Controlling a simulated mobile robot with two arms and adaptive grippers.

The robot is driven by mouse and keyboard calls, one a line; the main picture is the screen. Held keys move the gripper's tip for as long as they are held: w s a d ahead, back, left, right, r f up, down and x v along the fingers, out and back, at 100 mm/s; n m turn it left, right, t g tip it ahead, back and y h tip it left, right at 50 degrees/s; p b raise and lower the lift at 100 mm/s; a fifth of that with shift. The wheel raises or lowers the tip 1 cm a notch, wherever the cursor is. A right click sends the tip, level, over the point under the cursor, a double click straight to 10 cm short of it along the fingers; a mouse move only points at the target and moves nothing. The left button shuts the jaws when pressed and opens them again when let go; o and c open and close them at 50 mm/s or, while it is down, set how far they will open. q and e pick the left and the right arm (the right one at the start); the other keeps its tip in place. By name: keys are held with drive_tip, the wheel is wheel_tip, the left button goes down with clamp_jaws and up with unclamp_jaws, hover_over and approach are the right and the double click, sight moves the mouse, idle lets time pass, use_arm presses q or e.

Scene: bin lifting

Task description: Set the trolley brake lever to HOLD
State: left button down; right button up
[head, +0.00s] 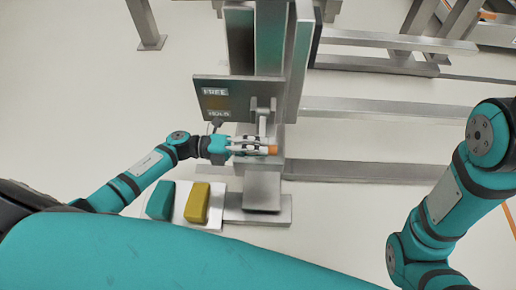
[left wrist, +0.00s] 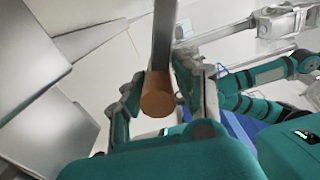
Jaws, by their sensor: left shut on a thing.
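The brake lever (head: 263,127) is a grey metal bar hanging down from a pivot on the steel post, with an orange grip (head: 272,149) at its lower end. A dark plate (head: 237,94) beside it carries a FREE label (head: 215,91) above a HOLD label (head: 219,114). The lever's grip end is lower than the HOLD label. My left gripper (head: 256,147) is shut on the orange grip from the left. In the left wrist view the grip (left wrist: 158,97) sits between the two fingers (left wrist: 162,88). My right gripper is out of view; only its arm shows at right.
A teal block (head: 160,200) and a yellow block (head: 195,203) rest on a pale plate (head: 203,224) below my left arm. The steel post (head: 270,40) stands behind the lever. Horizontal metal rails (head: 370,107) run to the right. Pale floor lies open at left.

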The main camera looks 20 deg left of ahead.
use_arm(q)
drive_tip(key=shift+w+a+f, duration=0.15)
drive_tip(key=shift+w+f, duration=0.05)
drive_tip(key=shift+w, duration=0.05)
drive_tip(key=c, duration=1)
unclamp_jaws()
drive_tip(key=v, duration=1.2)
drive_tip(key=shift+r, duration=0.1)
